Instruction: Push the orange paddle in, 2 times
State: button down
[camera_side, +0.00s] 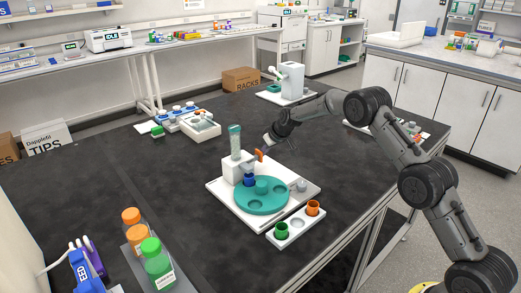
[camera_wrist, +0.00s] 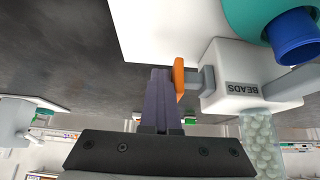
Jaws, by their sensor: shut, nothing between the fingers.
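The orange paddle (camera_side: 259,155) sticks out of the side of the white bead dispenser (camera_side: 238,170). In the wrist view the paddle (camera_wrist: 179,78) is on a grey stem coming from the white block labelled BEADS (camera_wrist: 240,90). My gripper (camera_side: 269,138) is shut and empty, close beside the paddle. In the wrist view its fingertips (camera_wrist: 160,75) lie right next to the paddle's outer face; I cannot tell whether they touch. A blue cup (camera_side: 249,180) stands on the teal turntable (camera_side: 270,203) by the dispenser; it also shows in the wrist view (camera_wrist: 292,38).
A white rack (camera_side: 296,226) with a green cup (camera_side: 281,230) and an orange cup (camera_side: 313,207) lies in front of the turntable. Orange and green bottles (camera_side: 155,262) stand at front left. A white device (camera_side: 291,82) stands behind.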

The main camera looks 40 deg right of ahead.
notch_tip(320, 180, up, 7)
dwell(0.8)
dwell(0.5)
jog(key=shift+s+d+f, duration=0.1)
jog(key=shift+d+f, duration=0.15)
jog(key=shift+f, duration=0.35)
jog(key=shift+s+d+f, duration=0.1)
jog(key=shift+d+f, duration=0.15)
jog(key=shift+f, duration=0.4)
jog(key=shift+s+d+f, duration=0.1)
jog(key=shift+d+f, duration=0.15)
jog(key=shift+f, duration=0.35)
jog(key=shift+f, duration=0.1)
dwell(1.3)
jog(key=shift+f, duration=1.6)
jog(key=shift+w+a, duration=0.1)
jog(key=shift+a, duration=0.05)
